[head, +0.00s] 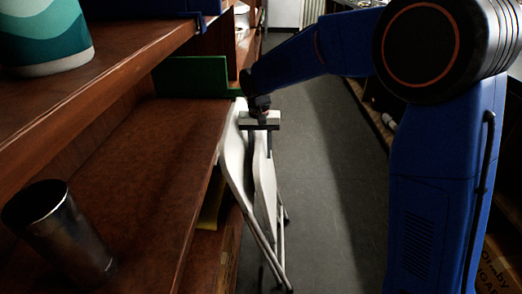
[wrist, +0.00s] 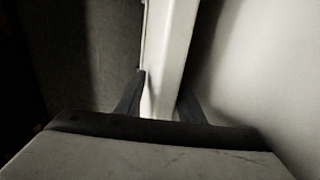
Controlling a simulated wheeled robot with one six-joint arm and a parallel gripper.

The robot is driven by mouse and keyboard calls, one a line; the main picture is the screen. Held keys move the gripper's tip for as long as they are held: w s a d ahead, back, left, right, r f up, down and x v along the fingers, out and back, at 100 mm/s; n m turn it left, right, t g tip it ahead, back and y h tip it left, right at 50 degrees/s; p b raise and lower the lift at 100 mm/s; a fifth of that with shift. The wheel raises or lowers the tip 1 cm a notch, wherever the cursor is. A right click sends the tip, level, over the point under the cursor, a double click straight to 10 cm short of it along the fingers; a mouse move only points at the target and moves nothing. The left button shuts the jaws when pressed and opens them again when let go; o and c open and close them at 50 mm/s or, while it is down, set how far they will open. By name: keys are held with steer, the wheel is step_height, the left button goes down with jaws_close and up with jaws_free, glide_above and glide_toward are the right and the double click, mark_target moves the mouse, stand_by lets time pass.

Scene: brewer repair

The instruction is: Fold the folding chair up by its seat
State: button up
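The white folding chair (head: 236,158) stands upright beside the wooden shelf in the head view. Its seat (head: 265,185) is raised steeply and lies close to the backrest, with only a narrow gap between them. Thin metal legs reach down to the floor. My gripper (head: 261,128) is at the top edge of the seat, pointing down. In the wrist view, the fingers of my gripper (wrist: 161,92) lie on both sides of the pale seat edge (wrist: 172,45) and appear to touch it. A broad pale panel of the chair (wrist: 265,75) fills the right side.
The wooden shelf (head: 150,165) runs along the left, close to the chair. A dark metal cup (head: 60,235) and a green panel (head: 190,76) are on it. A teal-patterned object (head: 45,35) stands on the upper shelf. The grey floor (head: 325,190) right of the chair is clear.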

steer(key=shift+r, duration=0.15)
step_height(320, 180, up, 17)
steer(key=shift+a, duration=0.25)
stand_by(0.5)
steer(key=shift+d, duration=0.25)
steer(key=c, duration=0.9)
steer(key=d+m+y, duration=0.1)
steer(key=d+m, duration=0.1)
steer(key=s+d+m+y, duration=0.1)
steer(key=d+m, duration=0.1)
steer(key=m, duration=0.1)
steer(key=s+d+m+g+y, duration=0.1)
steer(key=d+m, duration=0.1)
steer(key=shift+s+d+f, duration=0.2)
steer(key=shift+d+f, duration=0.15)
steer(key=shift+f, duration=0.05)
jaws_close()
steer(key=s+d+m+y, duration=0.2)
steer(key=d+m+y, duration=0.25)
steer(key=m, duration=0.45)
steer(key=m+t, duration=0.1)
steer(key=m, duration=0.1)
glide_toward(262, 149)
step_height(262, 149, down, 4)
steer(key=shift+a+f, duration=0.15)
steer(key=shift+a, duration=0.65)
steer(key=shift+a+f, duration=0.1)
steer(key=shift+a, duration=0.65)
